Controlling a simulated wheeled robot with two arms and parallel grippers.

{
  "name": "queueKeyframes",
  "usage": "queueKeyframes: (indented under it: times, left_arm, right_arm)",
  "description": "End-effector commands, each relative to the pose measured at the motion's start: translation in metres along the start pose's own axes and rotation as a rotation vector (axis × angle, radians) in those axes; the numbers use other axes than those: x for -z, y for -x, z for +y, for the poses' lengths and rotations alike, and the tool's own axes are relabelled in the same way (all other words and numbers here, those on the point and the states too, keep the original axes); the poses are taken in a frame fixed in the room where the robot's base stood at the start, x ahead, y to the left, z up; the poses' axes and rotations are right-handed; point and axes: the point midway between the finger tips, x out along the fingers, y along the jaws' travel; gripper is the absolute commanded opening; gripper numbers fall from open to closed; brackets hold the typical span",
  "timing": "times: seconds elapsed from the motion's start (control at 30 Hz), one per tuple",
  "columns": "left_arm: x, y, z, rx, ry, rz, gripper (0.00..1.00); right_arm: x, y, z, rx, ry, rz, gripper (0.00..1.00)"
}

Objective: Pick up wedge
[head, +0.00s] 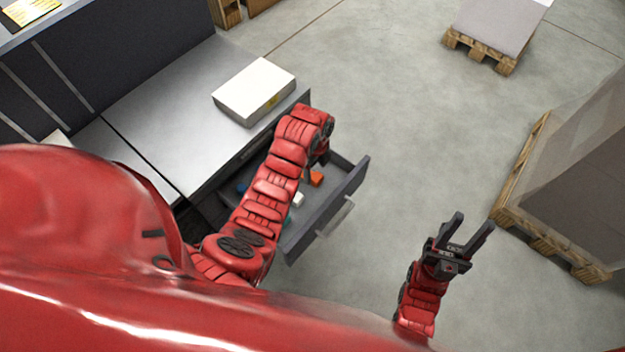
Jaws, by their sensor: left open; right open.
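An open drawer (338,205) holds several small pieces: an orange one (316,179), a white one (298,199), a blue one (242,188) and a teal one partly behind my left arm. They are too small to tell which is the wedge. My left gripper (314,165) points down over the back part of the drawer, close to the orange piece. It is mostly hidden by its own wrist, and I see nothing held in it. My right gripper (470,232) is open and empty over the floor, to the right of the drawer.
A white box (254,91) lies on the grey cabinet top (165,100) above the drawer. Loaded pallets stand at the right (548,240) and top right (483,50). The floor between drawer and pallets is clear.

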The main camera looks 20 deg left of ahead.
Motion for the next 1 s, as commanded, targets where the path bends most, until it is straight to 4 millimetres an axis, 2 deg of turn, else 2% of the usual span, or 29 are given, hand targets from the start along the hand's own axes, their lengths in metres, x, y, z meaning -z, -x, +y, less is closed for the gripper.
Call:
queueKeyframes:
  times: [0.27, 0.53, 0.77, 0.8, 0.87, 1.0]
  left_arm:
    - [-0.001, -0.017, -0.002, -0.002, 0.001, 0.000, 0.80]
    - [-0.004, -0.054, -0.008, -0.001, 0.000, 0.000, 0.80]
    - [-0.005, -0.058, -0.008, 0.001, -0.001, -0.001, 0.80]
    - [-0.004, -0.058, -0.008, 0.001, -0.001, -0.001, 0.78]
    - [-0.005, -0.058, -0.008, 0.001, 0.000, -0.001, 0.67]
    - [-0.005, -0.058, -0.008, 0.001, 0.000, -0.001, 0.42]
  right_arm:
    - [-0.001, 0.005, 0.000, 0.000, 0.000, 0.000, 0.45]
    - [-0.003, 0.015, -0.001, 0.000, 0.000, 0.000, 0.45]
    - [-0.003, 0.015, -0.001, 0.000, 0.000, 0.000, 0.45]
    - [-0.002, 0.015, -0.001, 0.000, 0.000, 0.000, 0.45]
    - [-0.003, 0.014, -0.001, 0.000, 0.000, 0.000, 0.45]
    - [-0.002, 0.015, -0.001, 0.000, 0.000, 0.000, 0.45]
